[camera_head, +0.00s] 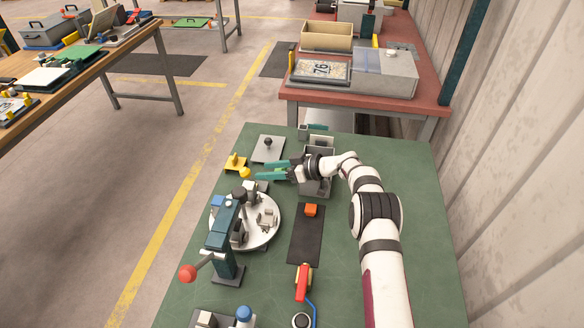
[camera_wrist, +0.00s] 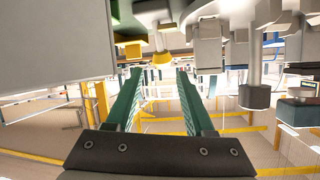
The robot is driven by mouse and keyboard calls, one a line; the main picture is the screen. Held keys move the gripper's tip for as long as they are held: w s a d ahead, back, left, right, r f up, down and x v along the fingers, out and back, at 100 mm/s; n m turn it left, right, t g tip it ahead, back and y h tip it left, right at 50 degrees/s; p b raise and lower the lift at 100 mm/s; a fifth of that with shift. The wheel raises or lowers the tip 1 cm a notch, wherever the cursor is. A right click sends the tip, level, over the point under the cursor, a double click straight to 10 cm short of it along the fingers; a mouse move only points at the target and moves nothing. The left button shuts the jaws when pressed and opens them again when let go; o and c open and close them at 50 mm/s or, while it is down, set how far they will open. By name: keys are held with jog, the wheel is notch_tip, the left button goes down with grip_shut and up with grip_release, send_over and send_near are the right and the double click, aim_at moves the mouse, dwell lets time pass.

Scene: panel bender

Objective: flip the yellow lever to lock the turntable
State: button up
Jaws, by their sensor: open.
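My gripper (camera_head: 258,170) is open, its two teal fingers pointing left over the far end of the green table. A yellow knob (camera_head: 246,173), which looks like the end of the yellow lever, is just left of the fingertips. In the wrist view, a yellow piece (camera_wrist: 162,58) shows beyond and between the open fingers (camera_wrist: 159,73), apart from them. Whether it is touched at any point cannot be seen. The white round turntable (camera_head: 259,243) lies nearer, below the gripper in the head view, with small grey parts on it. The lever's base is hard to make out.
A yellow bracket (camera_head: 235,161) and a grey plate with a black knob (camera_head: 268,148) stand near the gripper. A teal press (camera_head: 223,240) with a red-ball handle stands over the turntable's left side. Grey bins (camera_head: 316,187) are under my wrist. A black mat (camera_head: 306,240) lies right.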

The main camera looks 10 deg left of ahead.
jog(key=v, duration=1.1)
jog(key=shift+d, duration=0.3)
jog(key=shift+r, duration=0.15)
